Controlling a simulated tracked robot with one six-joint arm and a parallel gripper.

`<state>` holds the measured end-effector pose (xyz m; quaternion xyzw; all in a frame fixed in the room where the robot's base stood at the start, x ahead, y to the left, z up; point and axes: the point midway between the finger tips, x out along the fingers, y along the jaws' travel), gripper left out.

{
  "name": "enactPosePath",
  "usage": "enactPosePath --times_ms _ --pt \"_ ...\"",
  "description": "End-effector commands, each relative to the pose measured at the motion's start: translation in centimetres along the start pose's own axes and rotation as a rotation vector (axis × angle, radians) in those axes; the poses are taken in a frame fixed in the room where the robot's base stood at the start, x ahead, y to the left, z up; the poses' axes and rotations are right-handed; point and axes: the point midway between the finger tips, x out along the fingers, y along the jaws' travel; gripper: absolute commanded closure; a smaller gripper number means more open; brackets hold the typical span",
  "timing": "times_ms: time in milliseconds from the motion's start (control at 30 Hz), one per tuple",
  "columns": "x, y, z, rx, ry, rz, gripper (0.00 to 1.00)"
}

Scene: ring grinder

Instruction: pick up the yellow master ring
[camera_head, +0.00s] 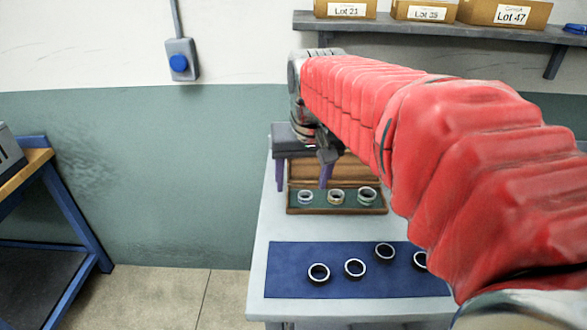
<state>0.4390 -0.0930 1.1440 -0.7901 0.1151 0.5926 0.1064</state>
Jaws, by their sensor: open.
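The yellow master ring (336,203) appears to be the middle of three rings in a brown wooden case (289,211) with a green lining. It looks faintly yellow; the silver rings on its left (305,202) and right (367,201) look greyer. My gripper (303,176) is open, with two purple-tipped fingers pointing down. In the picture it is just above and behind the case, left of the yellow ring. I see nothing between the fingers. The exact height and depth gap to the ring cannot be told. My red-sleeved arm hides the right side of the table.
A blue mat (290,255) with several dark rings (319,273) lies at the table's front. A shelf (400,28) with cardboard boxes is on the wall. A blue-framed bench (70,205) stands at left, with free floor between it and the table.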

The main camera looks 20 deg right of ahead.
Motion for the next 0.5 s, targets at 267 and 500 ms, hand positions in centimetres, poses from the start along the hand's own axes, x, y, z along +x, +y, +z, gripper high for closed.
enactPosePath --times_ms 267,500 --pt "2.0 2.9 -5.8 0.112 -0.072 0.028 0.38" --pt "4.5 6.1 -10.1 0.206 -0.132 0.049 0.38"
